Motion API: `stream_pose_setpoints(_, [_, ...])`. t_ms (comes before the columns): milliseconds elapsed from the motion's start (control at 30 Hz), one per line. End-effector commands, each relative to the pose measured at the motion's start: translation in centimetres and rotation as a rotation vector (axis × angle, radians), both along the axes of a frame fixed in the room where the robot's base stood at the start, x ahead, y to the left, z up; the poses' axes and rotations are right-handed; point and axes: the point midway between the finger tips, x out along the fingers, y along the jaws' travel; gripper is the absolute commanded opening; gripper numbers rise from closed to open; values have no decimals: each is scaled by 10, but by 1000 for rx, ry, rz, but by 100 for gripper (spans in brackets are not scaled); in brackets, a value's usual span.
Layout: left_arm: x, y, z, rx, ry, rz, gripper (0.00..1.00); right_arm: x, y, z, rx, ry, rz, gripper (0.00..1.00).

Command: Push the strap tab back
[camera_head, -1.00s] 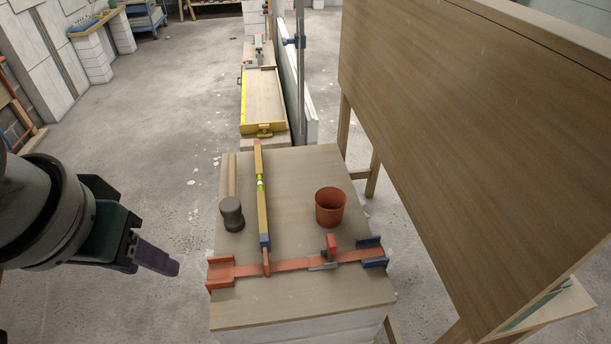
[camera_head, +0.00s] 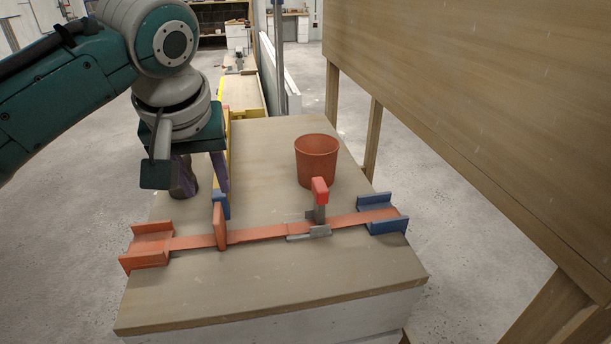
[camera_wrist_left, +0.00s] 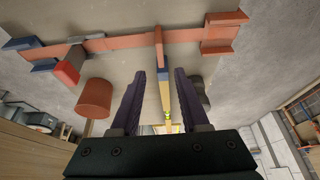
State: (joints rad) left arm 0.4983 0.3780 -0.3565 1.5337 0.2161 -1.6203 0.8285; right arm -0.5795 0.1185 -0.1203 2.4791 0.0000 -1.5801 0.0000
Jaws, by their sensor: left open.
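An orange strap (camera_head: 262,234) runs across the tabletop between an orange bracket (camera_head: 148,247) on the left and a blue bracket (camera_head: 383,213) on the right. The strap tab (camera_head: 219,226) is an upright orange plate on the strap's left part. It also shows near the top centre of the wrist view (camera_wrist_left: 158,48). My left gripper (camera_head: 205,192) is open, with two purple fingers pointing down behind the tab in the head view. In the wrist view, the fingertips (camera_wrist_left: 160,73) are spread, with the tab beyond them and roughly between them. No contact with the tab is visible. My right gripper is out of view.
A grey clamp with a red top (camera_head: 319,195) stands on the strap to the right. A terracotta pot (camera_head: 316,161) stands behind it. The table's front strip is clear. A large wooden panel (camera_head: 480,110) stands at right.

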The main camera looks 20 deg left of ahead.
Motion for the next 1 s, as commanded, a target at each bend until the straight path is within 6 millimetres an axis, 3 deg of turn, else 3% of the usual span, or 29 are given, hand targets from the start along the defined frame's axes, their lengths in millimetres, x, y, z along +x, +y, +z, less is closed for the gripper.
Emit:
stream_pose_setpoints(500, [27,16,-80,-1,1,0,45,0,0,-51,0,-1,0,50])
stream_pose_setpoints(933, [31,19,-89,0,0,-2,45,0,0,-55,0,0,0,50])
stream_pose_setpoints(1000, [31,19,-89,1,0,-2,38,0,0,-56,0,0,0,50])
